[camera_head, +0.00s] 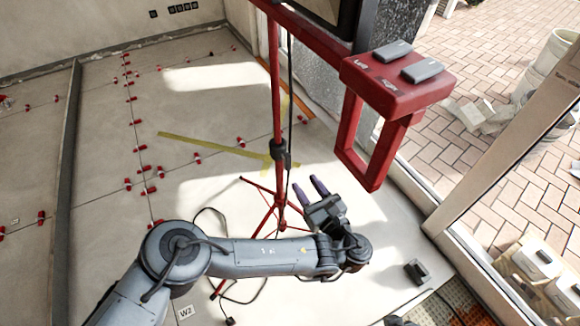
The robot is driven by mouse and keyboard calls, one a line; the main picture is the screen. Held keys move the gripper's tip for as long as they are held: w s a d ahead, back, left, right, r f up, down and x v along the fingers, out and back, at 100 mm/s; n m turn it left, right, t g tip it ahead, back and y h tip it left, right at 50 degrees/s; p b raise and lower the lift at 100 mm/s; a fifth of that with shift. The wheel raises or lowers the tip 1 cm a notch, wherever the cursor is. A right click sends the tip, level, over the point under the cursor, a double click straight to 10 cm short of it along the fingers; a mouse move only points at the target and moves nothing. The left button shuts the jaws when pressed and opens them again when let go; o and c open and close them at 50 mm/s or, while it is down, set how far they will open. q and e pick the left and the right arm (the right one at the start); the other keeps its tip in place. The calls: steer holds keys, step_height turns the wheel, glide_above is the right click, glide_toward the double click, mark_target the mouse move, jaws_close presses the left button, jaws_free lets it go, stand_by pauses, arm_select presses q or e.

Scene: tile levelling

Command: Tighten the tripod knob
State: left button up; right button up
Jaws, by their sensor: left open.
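A red tripod (275,85) stands in the middle of the head view, its legs spread on the floor. A dark collar with a knob (281,154) sits around its pole about halfway down. My left gripper (309,187) is open and empty, with its two purple-tipped fingers pointing up and to the left. It is a little below and to the right of the knob and apart from it in the picture. My left arm passes in front of the lower tripod legs and hides part of them. My right gripper is not in view.
A black cable (289,80) runs down beside the pole. Tiles with red levelling clips (144,170) cover the floor at left. A small dark block (415,271) lies at lower right.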

mark_target(289, 163)
arm_select(q)
steer(key=b+x, duration=0.4)
steer(key=x, duration=0.4)
steer(key=shift+s+a+f, duration=0.1)
steer(key=shift+s, duration=0.05)
steer(key=shift+w+a, duration=0.1)
steer(key=shift+w, duration=0.1)
steer(key=shift+w+a, duration=0.2)
steer(key=shift+w, duration=0.1)
steer(key=shift+c, duration=0.2)
jaws_close()
